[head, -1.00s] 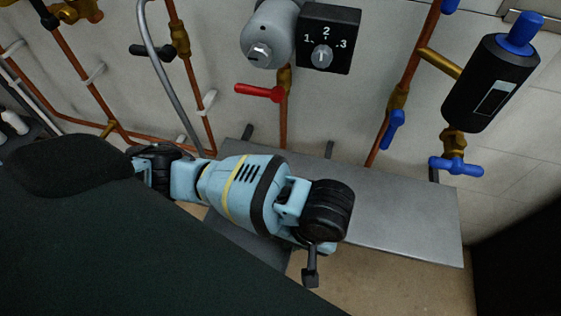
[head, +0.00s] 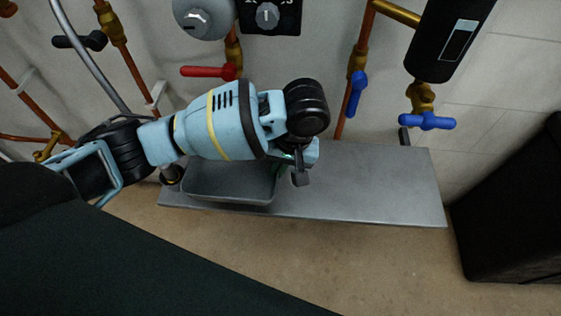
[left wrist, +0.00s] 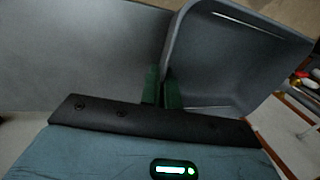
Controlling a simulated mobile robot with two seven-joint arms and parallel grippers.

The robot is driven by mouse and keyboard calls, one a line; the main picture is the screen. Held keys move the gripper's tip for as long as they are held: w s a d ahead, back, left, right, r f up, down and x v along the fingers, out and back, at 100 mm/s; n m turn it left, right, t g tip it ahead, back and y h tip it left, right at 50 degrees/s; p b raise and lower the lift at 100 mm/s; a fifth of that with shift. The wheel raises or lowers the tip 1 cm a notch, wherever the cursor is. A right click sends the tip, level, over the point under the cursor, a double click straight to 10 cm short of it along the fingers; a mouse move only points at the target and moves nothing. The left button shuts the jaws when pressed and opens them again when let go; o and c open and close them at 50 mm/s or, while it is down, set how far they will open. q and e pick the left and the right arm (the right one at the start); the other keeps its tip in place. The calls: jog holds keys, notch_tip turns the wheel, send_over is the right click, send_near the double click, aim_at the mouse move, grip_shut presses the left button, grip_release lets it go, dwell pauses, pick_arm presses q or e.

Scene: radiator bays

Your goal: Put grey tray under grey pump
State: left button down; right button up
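The grey tray (head: 232,186) is a shallow open box with a raised rim. In the head view it lies over the left part of the grey shelf, partly hidden by my left arm. My left gripper (head: 281,167) is at the tray's right end. In the left wrist view, the green fingers (left wrist: 162,90) are shut on the rim of the tray (left wrist: 235,60). I cannot tell whether the tray's bottom touches the shelf. The grey pump (head: 204,18) is a round grey body on the wall above, cut by the top edge. My right gripper is not in view.
The grey shelf (head: 370,185) runs along the wall, with its right part bare. Above it are a red valve handle (head: 208,71), blue valves (head: 427,121), copper pipes and a black cylinder (head: 448,40). A black box (head: 515,210) stands at the right.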

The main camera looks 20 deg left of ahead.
pick_arm(q)
jog(key=w, duration=0.2)
jog(key=w+a+b, duration=0.1)
jog(key=w, duration=0.1)
jog(key=w+f, duration=0.1)
jog(key=shift+w+a, duration=0.35)
jog(key=shift+w, duration=0.05)
jog(key=shift+f+b, duration=0.35)
jog(key=shift+f, duration=0.25)
notch_tip(320, 180, down, 5)
jog(key=shift+w+r+b, duration=0.1)
jog(key=shift+w+b, duration=0.05)
jog(key=shift+b, duration=0.8)
jog(key=c, duration=1.6)
grip_release()
jog(key=shift+c, duration=0.2)
